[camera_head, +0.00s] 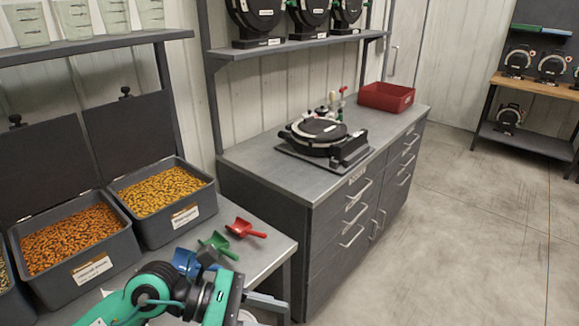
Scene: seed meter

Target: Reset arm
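My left arm, teal and black, comes in along the bottom edge from the left. Its gripper (264,303) is low in the picture, over the front end of the near metal table (262,262). Grey finger parts point right, but I cannot tell whether they are open or shut. My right gripper is not in view. A black round seed meter (318,131) sits on a stand on the grey workbench (262,157), well away from my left gripper.
Red (246,229), green (218,245) and blue (187,262) scoops lie by my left arm. Open bins hold orange (70,238) and yellow (161,191) seeds. A red tray (387,97) stands at the workbench's back. The floor right is clear.

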